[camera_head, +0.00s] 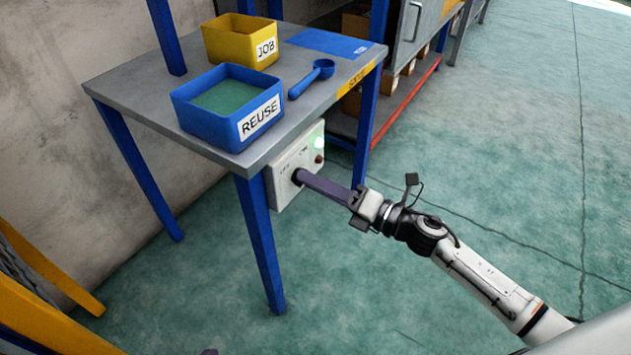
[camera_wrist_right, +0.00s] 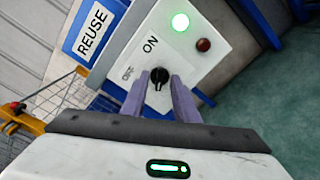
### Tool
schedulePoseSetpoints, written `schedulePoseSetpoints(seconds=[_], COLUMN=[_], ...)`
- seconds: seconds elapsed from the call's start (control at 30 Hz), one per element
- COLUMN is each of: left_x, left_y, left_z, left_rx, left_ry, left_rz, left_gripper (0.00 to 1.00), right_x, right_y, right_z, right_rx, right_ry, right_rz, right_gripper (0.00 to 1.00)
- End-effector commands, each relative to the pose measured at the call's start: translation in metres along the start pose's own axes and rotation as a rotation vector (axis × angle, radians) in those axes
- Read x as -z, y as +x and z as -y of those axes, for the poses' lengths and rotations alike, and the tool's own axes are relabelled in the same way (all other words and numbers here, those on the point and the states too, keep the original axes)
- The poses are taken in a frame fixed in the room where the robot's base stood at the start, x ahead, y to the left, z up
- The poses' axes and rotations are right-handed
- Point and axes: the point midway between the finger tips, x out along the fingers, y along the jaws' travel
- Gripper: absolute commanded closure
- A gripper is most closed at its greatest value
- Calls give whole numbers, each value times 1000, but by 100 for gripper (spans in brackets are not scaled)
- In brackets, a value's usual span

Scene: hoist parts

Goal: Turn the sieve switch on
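The sieve switch is a white box (camera_head: 283,180) under the table's edge, with a black knob, a lit green lamp (camera_wrist_right: 180,22) and a dark red button (camera_wrist_right: 203,44). The knob (camera_wrist_right: 159,76) sits beside the OFF and ON labels in the right wrist view. My right gripper (camera_head: 299,177) reaches the box front, and its two purple fingers (camera_wrist_right: 159,84) stand on either side of the knob. They look apart, with a narrow gap around the knob; contact is not clear. In the head view the knob is mostly hidden by the fingers.
The table (camera_head: 140,90) carries a blue REUSE bin (camera_head: 205,128), a yellow JOB bin (camera_head: 228,46), a blue scoop (camera_head: 313,77) and a blue mat (camera_head: 325,42). A blue leg (camera_head: 262,240) stands left of the box. Green floor to the right is clear.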

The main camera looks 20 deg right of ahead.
Motion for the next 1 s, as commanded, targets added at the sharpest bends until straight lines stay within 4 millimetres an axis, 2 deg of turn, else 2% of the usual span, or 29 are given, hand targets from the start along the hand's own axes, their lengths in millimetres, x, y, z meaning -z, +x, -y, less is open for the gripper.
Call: schedulePoseSetpoints(seconds=[0.3,0.37,0.7,0.83,1.0], left_x=[-1,1,0,1,-1], left_y=[-1,-1,-6,-7,-8], left_z=[-1,-1,3,4,4], left_rx=[1,2,18,23,24], left_ry=[-8,-9,-21,-24,-26], left_rz=[0,-4,-19,-30,-29], left_gripper=[100,100,100,100,100], right_x=[0,0,0,0,0], right_y=[-6,-14,-79,-95,-103], right_z=[0,1,0,0,0], right_rx=[2,3,4,2,0], right_ry=[3,4,3,2,1], right_rz=[1,2,0,0,1], right_gripper=[73,73,73,73,73])
